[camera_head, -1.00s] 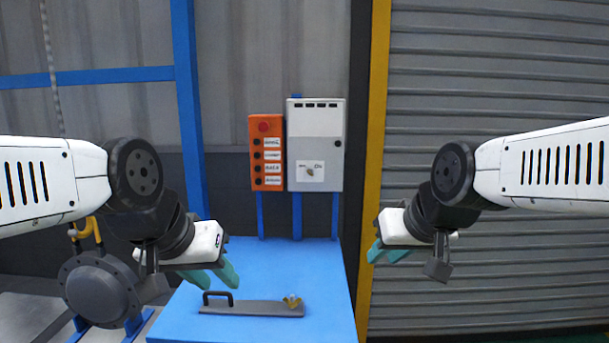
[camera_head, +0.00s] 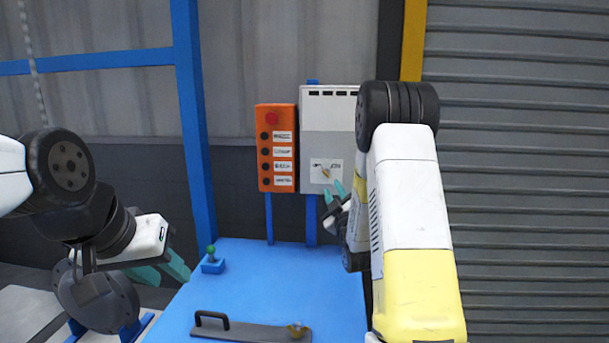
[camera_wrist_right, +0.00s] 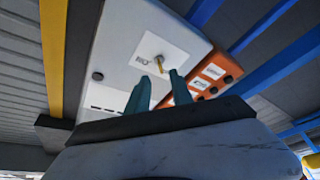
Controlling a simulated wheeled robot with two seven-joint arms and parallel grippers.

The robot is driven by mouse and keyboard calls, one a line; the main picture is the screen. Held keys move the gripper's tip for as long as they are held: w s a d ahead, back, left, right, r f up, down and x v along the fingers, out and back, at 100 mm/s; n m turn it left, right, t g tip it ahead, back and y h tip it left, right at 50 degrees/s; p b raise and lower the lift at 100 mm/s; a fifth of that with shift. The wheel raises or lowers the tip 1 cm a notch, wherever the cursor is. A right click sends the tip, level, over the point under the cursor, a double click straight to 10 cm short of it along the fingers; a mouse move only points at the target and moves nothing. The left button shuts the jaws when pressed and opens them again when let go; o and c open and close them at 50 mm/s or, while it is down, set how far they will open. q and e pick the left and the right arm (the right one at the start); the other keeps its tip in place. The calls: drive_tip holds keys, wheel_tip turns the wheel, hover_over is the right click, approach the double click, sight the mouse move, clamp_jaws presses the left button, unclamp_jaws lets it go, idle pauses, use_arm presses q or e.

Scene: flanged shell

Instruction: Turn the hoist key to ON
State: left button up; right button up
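The hoist key (camera_head: 326,173) is a small yellow key in a white label plate low on the grey control box (camera_head: 331,119). It also shows in the right wrist view (camera_wrist_right: 160,64), standing out from the label. The label has lettering beside the key, too small to read surely. My right gripper (camera_head: 334,192) is just in front of and below the key. Its teal fingers (camera_wrist_right: 160,86) are apart and empty, pointing at the key without visibly holding it. My left gripper (camera_head: 164,270) is open and empty at the lower left, away from the box.
An orange button panel (camera_head: 277,148) with a red button stands left of the box and also shows in the right wrist view (camera_wrist_right: 217,75). Below is a blue table (camera_head: 270,275) with a grey handled plate (camera_head: 245,331) and a small green-knobbed lever (camera_head: 212,260).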

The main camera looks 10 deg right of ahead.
sight(327, 176)
drive_tip(key=x, duration=0.8)
drive_tip(key=shift+a, duration=0.15)
clamp_jaws()
